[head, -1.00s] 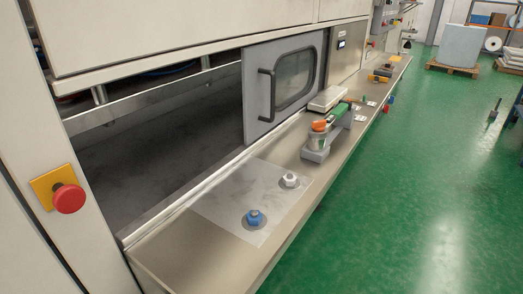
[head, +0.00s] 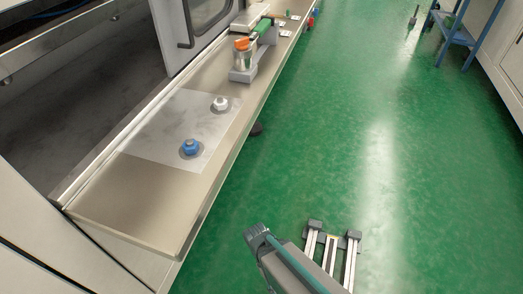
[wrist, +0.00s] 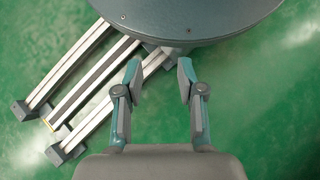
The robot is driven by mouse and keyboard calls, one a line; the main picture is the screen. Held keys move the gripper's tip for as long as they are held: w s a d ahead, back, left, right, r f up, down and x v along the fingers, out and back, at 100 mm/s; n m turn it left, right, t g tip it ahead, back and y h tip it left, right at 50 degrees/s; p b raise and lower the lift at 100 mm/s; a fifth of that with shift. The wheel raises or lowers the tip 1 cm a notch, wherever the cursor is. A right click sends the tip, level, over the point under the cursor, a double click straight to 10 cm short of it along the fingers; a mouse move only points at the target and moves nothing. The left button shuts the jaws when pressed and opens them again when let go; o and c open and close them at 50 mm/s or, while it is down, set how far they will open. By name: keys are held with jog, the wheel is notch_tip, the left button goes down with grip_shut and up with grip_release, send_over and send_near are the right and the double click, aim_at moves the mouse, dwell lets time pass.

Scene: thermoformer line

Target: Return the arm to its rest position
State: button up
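My gripper (wrist: 160,72) shows in the wrist view with its two fingers apart and nothing between them. It points down over the green floor, close to a round grey part of my own body and my rails. In the head view, part of my arm (head: 285,262) shows at the bottom, over the floor and to the right of the steel ledge (head: 140,203). I cannot make out the fingers in that view.
A blue knob-like part (head: 190,147) and a white one (head: 220,103) stand on a pale plate (head: 165,120) on the ledge. A grey holder (head: 243,75) with orange and green items stands beyond. A blue stand (head: 457,40) is far right. The green floor (head: 400,150) between is clear.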

jog(key=s+d+f+m+g+y, duration=0.4)
jog(key=s+d+f+m+g, duration=0.1)
jog(key=s+d, duration=0.55)
jog(key=w+r+t+p, duration=0.2)
jog(key=r+p, duration=0.6)
jog(key=p, duration=0.3)
jog(key=w+r+m+t+p, duration=0.1)
jog(key=w+r+t+p, duration=0.2)
jog(key=r+p, duration=0.5)
jog(key=p, duration=0.4)
jog(key=shift+w+r+y, duration=0.15)
jog(key=shift+w+y, duration=0.15)
jog(key=shift+w, duration=0.05)
jog(key=shift+d, duration=0.1)
jog(key=shift+c, duration=0.3)
